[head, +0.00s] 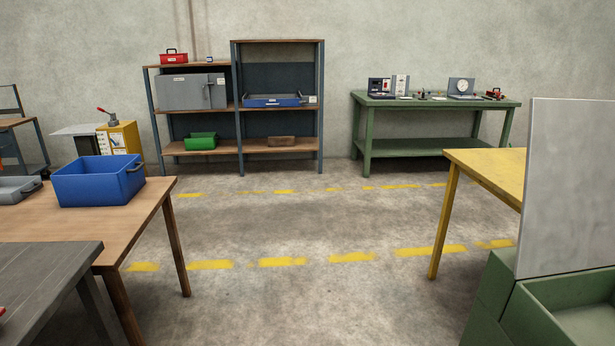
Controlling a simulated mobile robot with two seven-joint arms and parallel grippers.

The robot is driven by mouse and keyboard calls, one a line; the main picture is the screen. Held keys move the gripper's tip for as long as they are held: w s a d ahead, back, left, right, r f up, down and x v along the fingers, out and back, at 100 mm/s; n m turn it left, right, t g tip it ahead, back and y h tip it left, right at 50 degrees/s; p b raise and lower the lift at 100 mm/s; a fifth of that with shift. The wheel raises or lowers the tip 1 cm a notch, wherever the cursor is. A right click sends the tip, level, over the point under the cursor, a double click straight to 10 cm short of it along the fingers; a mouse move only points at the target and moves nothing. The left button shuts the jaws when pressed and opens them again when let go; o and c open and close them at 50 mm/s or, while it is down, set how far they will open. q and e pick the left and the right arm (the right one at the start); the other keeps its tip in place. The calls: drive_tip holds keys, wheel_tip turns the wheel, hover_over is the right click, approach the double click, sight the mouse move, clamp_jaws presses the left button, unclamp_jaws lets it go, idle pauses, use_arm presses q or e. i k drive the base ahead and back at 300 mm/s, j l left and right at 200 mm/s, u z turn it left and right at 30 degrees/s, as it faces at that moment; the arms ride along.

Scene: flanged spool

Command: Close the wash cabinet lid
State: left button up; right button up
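A green cabinet (490,306) with an open tub stands at the lower right, cut off by the picture's edge. A flat grey panel (570,190) stands upright along its back edge; this looks like the wash cabinet lid, raised open. The tub's bare inner floor (592,324) shows in part. No handle shows on the visible face of the lid. Neither of my grippers is in view.
A yellow table (490,165) stands just behind the cabinet. A wooden table (110,225) with a blue bin (98,182) and a grey bench (40,275) are at left. Shelves (238,140) and a green workbench (435,146) line the wall. The middle floor is clear.

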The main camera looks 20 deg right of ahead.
sight(567, 224)
drive_tip(key=i+z, duration=0.3)
drive_tip(key=z, duration=0.15)
drive_tip(key=i+j+z, duration=0.1)
drive_tip(key=i+z, duration=0.2)
drive_tip(key=z, duration=0.2)
drive_tip(key=i+j+z, duration=0.2)
drive_tip(key=z, duration=0.25)
drive_tip(key=i+j+z, duration=0.35)
drive_tip(key=z, duration=0.15)
drive_tip(key=i+j+z, duration=0.25)
drive_tip(key=z, duration=0.25)
drive_tip(key=i+j+z, duration=0.15)
drive_tip(key=j+z, duration=0.3)
drive_tip(key=i+j+z, duration=0.15)
drive_tip(key=j+z, duration=0.35)
drive_tip(key=l, duration=0.1)
